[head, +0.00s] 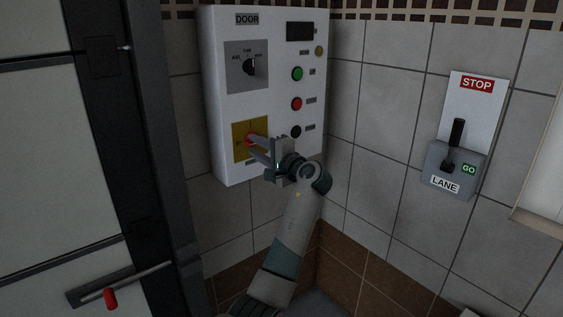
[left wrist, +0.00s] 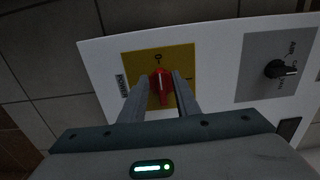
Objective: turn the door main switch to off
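The door main switch is a red rotary knob (head: 250,140) on a yellow plate (head: 238,153), low on the white DOOR panel (head: 225,110). In the left wrist view the knob (left wrist: 161,86) stands with its white mark pointing up toward the "0" label; the "I" label is to its right. My left gripper (head: 256,148) is at the switch, its fingers apart on either side of the knob (left wrist: 162,85). I cannot tell whether either finger touches it. My right gripper is not in view.
The panel also has a black selector (head: 249,66), a green button (head: 297,74), a red button (head: 296,104) and a black button (head: 296,131). A LANE lever box (head: 453,170) is on the right wall.

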